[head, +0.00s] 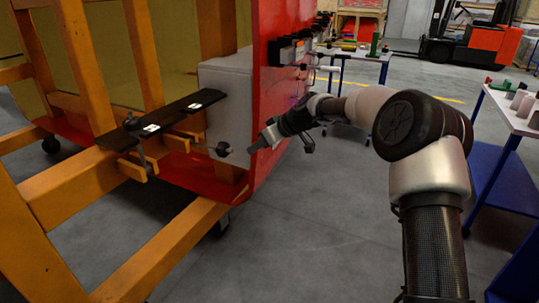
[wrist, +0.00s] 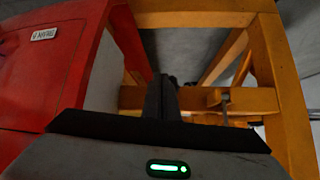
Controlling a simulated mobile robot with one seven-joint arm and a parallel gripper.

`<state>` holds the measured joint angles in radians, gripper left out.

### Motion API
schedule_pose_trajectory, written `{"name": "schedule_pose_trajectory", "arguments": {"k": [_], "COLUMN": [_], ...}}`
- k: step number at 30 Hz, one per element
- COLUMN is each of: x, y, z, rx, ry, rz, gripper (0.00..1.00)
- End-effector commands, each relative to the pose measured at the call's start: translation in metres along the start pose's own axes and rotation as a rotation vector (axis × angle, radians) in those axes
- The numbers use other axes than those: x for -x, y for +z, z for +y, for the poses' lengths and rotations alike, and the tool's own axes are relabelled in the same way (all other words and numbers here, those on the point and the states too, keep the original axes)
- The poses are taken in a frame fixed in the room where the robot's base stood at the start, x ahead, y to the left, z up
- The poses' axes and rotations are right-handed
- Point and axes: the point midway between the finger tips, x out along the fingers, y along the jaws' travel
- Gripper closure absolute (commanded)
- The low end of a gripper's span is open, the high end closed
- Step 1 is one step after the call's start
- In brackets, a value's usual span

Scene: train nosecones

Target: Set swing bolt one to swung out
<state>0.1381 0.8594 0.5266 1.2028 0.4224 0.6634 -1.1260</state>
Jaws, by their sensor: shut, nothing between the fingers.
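My gripper (head: 264,139) is beside the red panel's near edge in the head view, with its fingers together and empty. In the wrist view its dark fingers (wrist: 162,98) point toward the orange frame. A second bolt (head: 147,162) hangs near the orange bracket under the black bar. In the wrist view a bolt-like part (wrist: 224,101) stands on the orange beam. I cannot read which bolt is number one.
A black bar (head: 160,119) with two white labels lies across the orange frame (head: 62,190). The red panel (head: 275,75) stands upright beside the grey block (head: 226,92). Tables stand at the right, and a forklift (head: 470,36) is behind. The grey floor between is clear.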

Motion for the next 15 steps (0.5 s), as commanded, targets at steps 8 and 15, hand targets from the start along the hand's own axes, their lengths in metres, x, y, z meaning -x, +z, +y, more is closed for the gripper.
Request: {"name": "schedule_pose_trajectory", "arguments": {"k": [8,15], "x": [0.018,0.021], "y": [0.037,0.042], "z": [0.006,0.007], "rx": [-0.001,0.002], "ry": [0.002,0.003], "rz": [0.004,0.005], "gripper": [1.0,1.0]}}
